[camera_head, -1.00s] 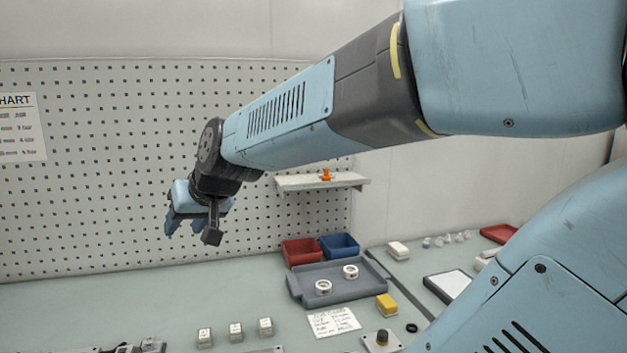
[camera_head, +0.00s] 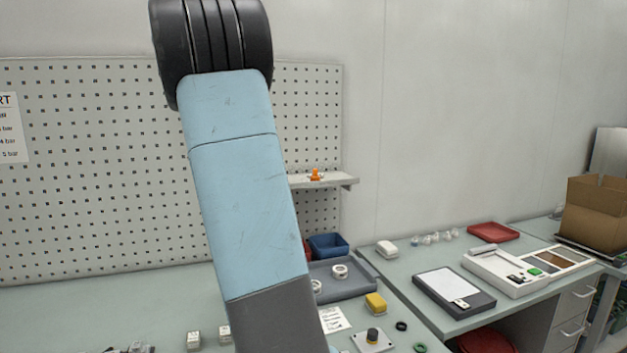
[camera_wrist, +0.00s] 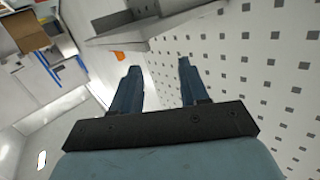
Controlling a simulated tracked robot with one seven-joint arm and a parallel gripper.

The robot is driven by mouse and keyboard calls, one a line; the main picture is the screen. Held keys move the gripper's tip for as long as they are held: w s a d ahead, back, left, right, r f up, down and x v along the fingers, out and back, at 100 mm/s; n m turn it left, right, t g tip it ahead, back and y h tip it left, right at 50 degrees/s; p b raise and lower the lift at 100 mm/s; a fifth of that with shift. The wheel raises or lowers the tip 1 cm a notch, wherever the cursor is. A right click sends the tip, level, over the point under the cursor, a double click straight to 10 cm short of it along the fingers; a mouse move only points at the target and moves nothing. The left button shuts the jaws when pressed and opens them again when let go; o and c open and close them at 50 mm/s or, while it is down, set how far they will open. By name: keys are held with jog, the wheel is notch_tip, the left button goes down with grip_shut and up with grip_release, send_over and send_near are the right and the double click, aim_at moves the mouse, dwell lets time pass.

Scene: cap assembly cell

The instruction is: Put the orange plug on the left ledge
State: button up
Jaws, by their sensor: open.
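The orange plug (camera_head: 315,175) stands upright on a light wall shelf (camera_head: 335,183) at the right end of the pegboard in the head view. I see only this one ledge; my arm covers part of the board. In the wrist view, an orange patch (camera_wrist: 119,56), probably the plug, shows at the edge of a grey shelf (camera_wrist: 190,28), left of and beyond the fingertips. My gripper (camera_wrist: 156,68) is open and empty, with pegboard visible between its fingers. It is apart from the orange patch. My gripper is out of the head view.
The pegboard (camera_head: 90,170) stands behind the bench. Below the shelf are a blue bin (camera_head: 328,246) and a grey tray (camera_head: 358,284) with white rings. A yellow block (camera_head: 376,303) sits in front. The right bench holds a red tray (camera_head: 492,232) and a cardboard box (camera_head: 595,212).

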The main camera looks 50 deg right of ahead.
aim_at(315, 170)
jog(key=s+d+m+g, duration=0.1)
jog(key=d+g, duration=0.1)
jog(key=d, duration=0.1)
jog(key=s+d+g+h, duration=0.1)
jog(key=s+d, duration=0.1)
jog(key=d, duration=0.2)
jog(key=s+d+m+g, duration=0.1)
jog(key=d+g, duration=0.1)
jog(key=d, duration=0.2)
jog(key=shift+s+d+f+m+g+h, duration=0.1)
jog(key=shift+s+f+m+g+h, duration=0.1)
jog(key=shift+m+g+h, duration=0.15)
jog(key=shift+s+d+r, duration=0.15)
jog(key=shift+d, duration=1.15)
jog(key=shift+s+d+r, duration=0.1)
jog(key=shift+d, duration=1.15)
jog(key=shift+c, duration=0.2)
jog(key=c, duration=0.7)
jog(key=shift+r, duration=0.1)
